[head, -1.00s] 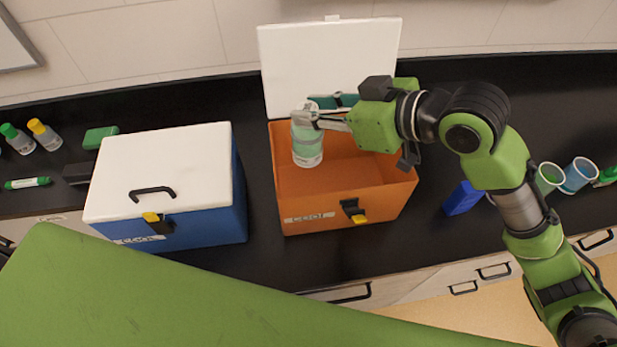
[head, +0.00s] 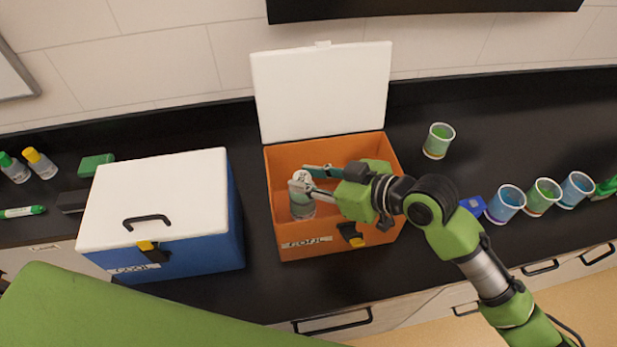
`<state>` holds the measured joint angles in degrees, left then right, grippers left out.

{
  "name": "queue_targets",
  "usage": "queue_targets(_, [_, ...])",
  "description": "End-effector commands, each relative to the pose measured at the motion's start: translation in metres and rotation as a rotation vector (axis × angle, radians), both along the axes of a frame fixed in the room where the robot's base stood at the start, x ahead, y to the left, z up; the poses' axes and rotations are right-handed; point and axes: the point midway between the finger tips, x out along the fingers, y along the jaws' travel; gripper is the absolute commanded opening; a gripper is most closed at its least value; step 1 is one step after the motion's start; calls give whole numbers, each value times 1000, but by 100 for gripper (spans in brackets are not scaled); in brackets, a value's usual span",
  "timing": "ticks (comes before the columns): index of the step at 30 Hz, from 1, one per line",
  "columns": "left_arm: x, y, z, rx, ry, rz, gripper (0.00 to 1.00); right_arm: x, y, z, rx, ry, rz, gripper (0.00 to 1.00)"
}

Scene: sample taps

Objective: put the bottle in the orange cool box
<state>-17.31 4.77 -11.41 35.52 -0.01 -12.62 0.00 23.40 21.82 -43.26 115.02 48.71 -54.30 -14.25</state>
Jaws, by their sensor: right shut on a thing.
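The orange cool box (head: 276,216) stands on the black counter with its white lid (head: 322,95) raised at the back. My right gripper (head: 305,187) is shut on the bottle (head: 302,209), a clear one with a pale cap and greenish contents. The bottle is upright and down inside the left part of the box, below the rim. Whether it touches the box floor is hidden. My right gripper and wrist reach over the right side of the box. My left gripper is not in view.
A blue cool box (head: 195,232) with its white lid shut stands to the left. A green-filled cup (head: 438,141) stands behind right, and several cups (head: 506,203) line the right. A blue block (head: 473,206) lies near them. Small bottles (head: 40,163) stand far left.

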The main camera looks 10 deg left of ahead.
Motion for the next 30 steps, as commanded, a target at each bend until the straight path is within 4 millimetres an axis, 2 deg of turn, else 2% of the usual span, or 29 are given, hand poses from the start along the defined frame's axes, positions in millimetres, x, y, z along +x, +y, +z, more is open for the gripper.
queue_targets(25, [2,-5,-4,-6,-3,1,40,0,1,-18,3,-3,1,0])
queue_targets(26, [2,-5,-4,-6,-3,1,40,0,0,-19,1,-1,0,32])
queue_targets(27, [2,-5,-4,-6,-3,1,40,0,0,-19,1,-1,0,41])
queue_targets(30, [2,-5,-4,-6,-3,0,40,0,0,-19,1,-1,0,41])
